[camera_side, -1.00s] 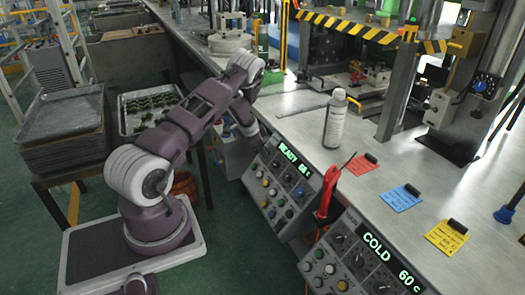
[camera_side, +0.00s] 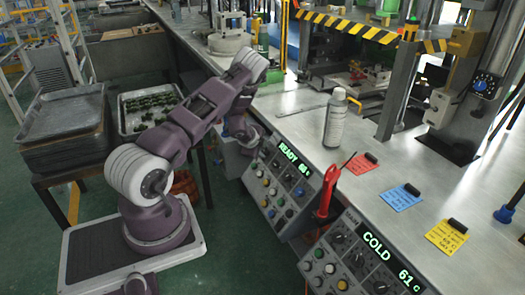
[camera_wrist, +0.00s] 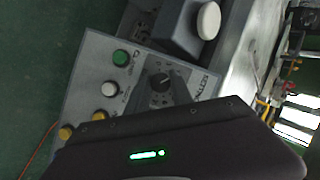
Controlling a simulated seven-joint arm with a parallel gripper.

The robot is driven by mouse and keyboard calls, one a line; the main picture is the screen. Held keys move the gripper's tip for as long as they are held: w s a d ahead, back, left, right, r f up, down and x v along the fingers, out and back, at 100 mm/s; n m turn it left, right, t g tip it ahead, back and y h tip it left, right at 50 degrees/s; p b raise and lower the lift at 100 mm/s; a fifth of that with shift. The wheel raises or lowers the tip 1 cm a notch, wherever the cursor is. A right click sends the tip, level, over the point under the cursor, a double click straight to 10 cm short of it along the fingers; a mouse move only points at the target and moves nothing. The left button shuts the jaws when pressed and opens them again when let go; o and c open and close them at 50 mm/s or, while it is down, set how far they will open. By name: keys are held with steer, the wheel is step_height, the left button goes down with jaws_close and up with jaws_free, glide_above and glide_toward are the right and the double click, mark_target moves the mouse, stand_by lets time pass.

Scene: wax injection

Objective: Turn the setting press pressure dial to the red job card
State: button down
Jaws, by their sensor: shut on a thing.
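The red job card (camera_side: 362,163) lies on the bench top beside the spray bottle, its writing too small to read. In the wrist view, a grey control box lettered "SETTING" (camera_wrist: 105,65) carries the dark round pressure dial (camera_wrist: 160,82) with a pale pointer mark. My gripper (camera_wrist: 166,88) is at this dial, shut on it; the dark gripper body covers the lower part of the view and hides part of the fingers. In the side view the same box (camera_side: 232,160) is at the bench's front edge, its dial hidden by my arm.
Blue (camera_side: 401,197) and yellow (camera_side: 446,237) job cards lie farther right. A grey bottle (camera_side: 335,118) stands on the bench. Panels reading "READY" (camera_side: 275,185) and "COLD 61" (camera_side: 365,255) hang along the front edge, with red-handled pliers (camera_side: 327,190) between them.

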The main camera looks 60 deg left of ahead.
steer(key=m, duration=0.2)
steer(key=m+t+y, duration=0.1)
steer(key=m, duration=0.1)
steer(key=shift+s+f+t, duration=0.1)
steer(key=shift+t, duration=0.2)
steer(key=shift+d+f+m+t, duration=0.1)
steer(key=shift+m+t, duration=0.45)
steer(key=shift+m, duration=0.8)
steer(key=shift+m+t, duration=0.55)
steer(key=shift+m, duration=0.8)
steer(key=c, duration=1.1)
jaws_free()
steer(key=shift+s, duration=0.1)
steer(key=v, duration=0.7)
